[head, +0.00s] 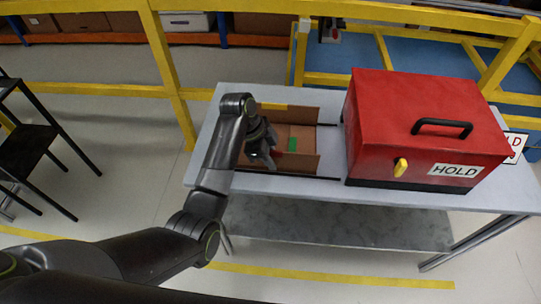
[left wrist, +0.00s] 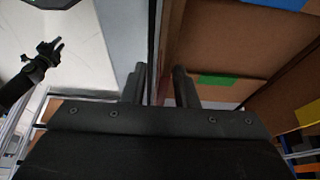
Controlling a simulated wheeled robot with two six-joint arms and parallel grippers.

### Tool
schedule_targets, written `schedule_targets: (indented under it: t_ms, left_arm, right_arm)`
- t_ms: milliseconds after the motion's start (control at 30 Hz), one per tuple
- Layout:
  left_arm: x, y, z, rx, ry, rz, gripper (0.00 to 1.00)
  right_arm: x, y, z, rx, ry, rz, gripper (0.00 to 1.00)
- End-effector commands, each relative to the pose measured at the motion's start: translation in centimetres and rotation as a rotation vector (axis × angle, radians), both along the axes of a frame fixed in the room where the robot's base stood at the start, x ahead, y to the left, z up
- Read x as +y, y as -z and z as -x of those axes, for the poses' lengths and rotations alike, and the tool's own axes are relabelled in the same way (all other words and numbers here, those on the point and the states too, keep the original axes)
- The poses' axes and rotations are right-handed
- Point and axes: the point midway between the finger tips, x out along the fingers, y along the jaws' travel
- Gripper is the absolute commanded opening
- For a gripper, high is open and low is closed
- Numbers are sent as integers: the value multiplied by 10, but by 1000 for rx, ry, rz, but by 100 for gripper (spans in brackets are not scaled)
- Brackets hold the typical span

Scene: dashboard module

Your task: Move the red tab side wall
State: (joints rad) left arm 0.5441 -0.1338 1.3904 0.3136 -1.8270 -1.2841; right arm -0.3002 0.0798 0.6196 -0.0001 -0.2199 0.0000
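A shallow cardboard box (head: 299,134) sits at the left of the table, with cardboard side walls. A small patch of red shows beside my left gripper (head: 267,150) in the head view, but the gripper covers most of that area. My left gripper also shows in the left wrist view (left wrist: 160,85), with its two fingers apart. A thin upright wall edge (left wrist: 157,45) lies between the fingers or just beyond them; I cannot tell whether they touch it. A green tab (head: 293,143) lies inside the box, also seen in the left wrist view (left wrist: 218,79).
A red case (head: 400,120) marked HOLD, with a black handle, stands right of the box. A yellow rail (head: 400,14) runs behind the grey table (head: 385,198). A black gripper-like form (left wrist: 38,66), perhaps my right gripper, shows at the wrist view's left.

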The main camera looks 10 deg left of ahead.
Motion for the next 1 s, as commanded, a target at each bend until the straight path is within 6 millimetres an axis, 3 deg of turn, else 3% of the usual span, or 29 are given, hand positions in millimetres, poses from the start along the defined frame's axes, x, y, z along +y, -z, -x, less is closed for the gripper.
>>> schedule_targets:
  t_ms: [67,267,1000]
  left_arm:
    - [0,0,0,0,0,0,26]
    - [0,0,0,0,0,0,0]
    - [1,0,0,0,0,0,0]
  right_arm:
    - [-1,0,0,0,-1,1,26]
    - [-2,0,0,-1,-1,2,26]
    - [-1,0,0,-1,-1,2,26]
